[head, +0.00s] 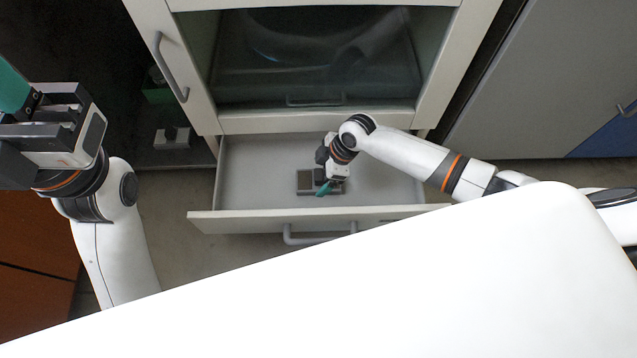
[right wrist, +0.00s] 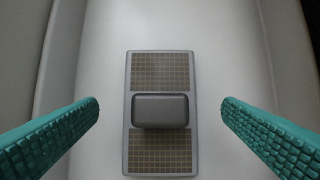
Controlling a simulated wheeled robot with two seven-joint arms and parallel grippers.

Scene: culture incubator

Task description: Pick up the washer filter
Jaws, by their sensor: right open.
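The washer filter (right wrist: 160,70) is a grey rectangular plate with two mesh panels and a raised block handle (right wrist: 160,110) across its middle. It lies flat in the open drawer (head: 250,170), and it shows partly behind my right gripper in the head view (head: 305,178). My right gripper (right wrist: 160,106) is open and empty above the filter. Its teal fingers are on either side of the handle, with a clear gap on both sides. My left gripper (head: 18,100) is at the left edge of the head view, partly cut off, away from the drawer.
The drawer's front panel (head: 240,220) with its bar handle stands toward me. The drawer floor around the filter is clear.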

